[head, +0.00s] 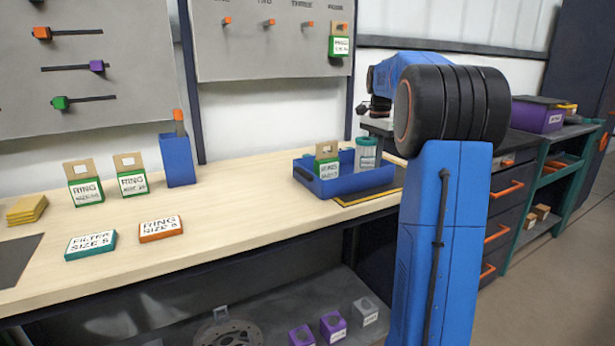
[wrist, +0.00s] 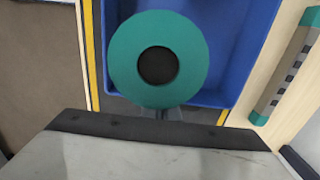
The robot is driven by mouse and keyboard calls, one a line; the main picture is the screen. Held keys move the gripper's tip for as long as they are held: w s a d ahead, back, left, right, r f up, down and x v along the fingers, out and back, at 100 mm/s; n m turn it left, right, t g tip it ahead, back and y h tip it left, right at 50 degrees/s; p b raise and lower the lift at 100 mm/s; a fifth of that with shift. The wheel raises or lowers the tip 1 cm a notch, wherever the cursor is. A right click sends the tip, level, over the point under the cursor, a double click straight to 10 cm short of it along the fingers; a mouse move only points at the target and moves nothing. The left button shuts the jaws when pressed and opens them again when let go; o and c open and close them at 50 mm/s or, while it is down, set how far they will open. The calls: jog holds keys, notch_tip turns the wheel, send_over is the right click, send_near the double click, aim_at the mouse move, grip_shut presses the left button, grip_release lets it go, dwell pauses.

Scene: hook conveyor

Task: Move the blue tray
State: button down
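The blue tray (head: 345,184) sits on the wooden bench beside my arm, partly over a dark mat with a yellow edge. My gripper (head: 377,106) is above the jar, apart from the tray in the head view. Its fingers are small there and mostly hidden in the wrist view, so their opening is unclear.
A blue upright holder (head: 178,160), two green ring boxes and two flat boxes, teal (head: 91,245) and orange-edged (head: 161,228), stand left on the bench. Bare bench lies between them and the tray. A pegboard (head: 270,45) hangs behind. Purple boxes sit on the lower shelf.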

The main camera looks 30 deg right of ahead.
jog(key=d, duration=0.8)
jog(key=shift+d, duration=0.4)
